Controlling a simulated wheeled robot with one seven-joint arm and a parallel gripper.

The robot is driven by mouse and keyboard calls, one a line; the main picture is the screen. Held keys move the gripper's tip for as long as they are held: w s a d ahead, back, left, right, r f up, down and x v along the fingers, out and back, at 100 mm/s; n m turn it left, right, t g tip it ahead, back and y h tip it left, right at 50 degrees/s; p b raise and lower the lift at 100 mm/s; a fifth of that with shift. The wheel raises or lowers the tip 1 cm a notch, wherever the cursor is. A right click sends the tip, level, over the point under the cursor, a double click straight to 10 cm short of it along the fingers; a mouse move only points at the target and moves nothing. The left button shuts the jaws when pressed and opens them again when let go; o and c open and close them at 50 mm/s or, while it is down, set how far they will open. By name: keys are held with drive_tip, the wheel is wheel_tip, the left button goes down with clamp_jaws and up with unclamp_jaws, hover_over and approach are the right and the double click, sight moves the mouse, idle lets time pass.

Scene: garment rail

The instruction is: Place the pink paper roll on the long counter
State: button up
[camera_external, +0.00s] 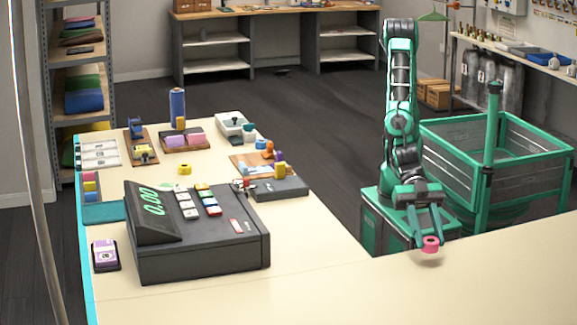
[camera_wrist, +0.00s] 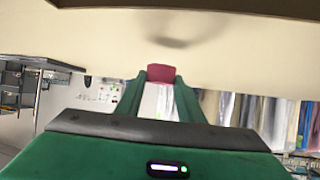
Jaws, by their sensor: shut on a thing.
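The pink paper roll (camera_external: 431,244) is a small ring-shaped roll, held between the fingertips of my gripper (camera_external: 428,236) at the right of the external view. It also shows as a dark pink block (camera_wrist: 161,73) between the green fingers in the wrist view. My gripper is shut on it. The long cream counter (camera_external: 400,290) runs across the front of the external view. The roll is over its far edge, and a soft shadow shows just beneath it. The roll looks slightly above the surface. The shadow also shows on the counter in the wrist view (camera_wrist: 230,45).
A large dark cash register (camera_external: 200,245) stands on the counter's left part. Small trays and a yellow roll (camera_external: 184,169) lie behind it. A green wire cart (camera_external: 530,150) stands behind my arm. The counter's front right is clear.

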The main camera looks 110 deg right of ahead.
sight(427, 247)
drive_tip(key=shift+f, duration=1.9)
drive_tip(key=shift+f, duration=0.15)
drive_tip(key=o, duration=1)
drive_tip(key=shift+d+r, duration=0.1)
drive_tip(key=shift+r, duration=0.1)
drive_tip(key=v, duration=1.2)
drive_tip(key=shift+f, duration=0.1)
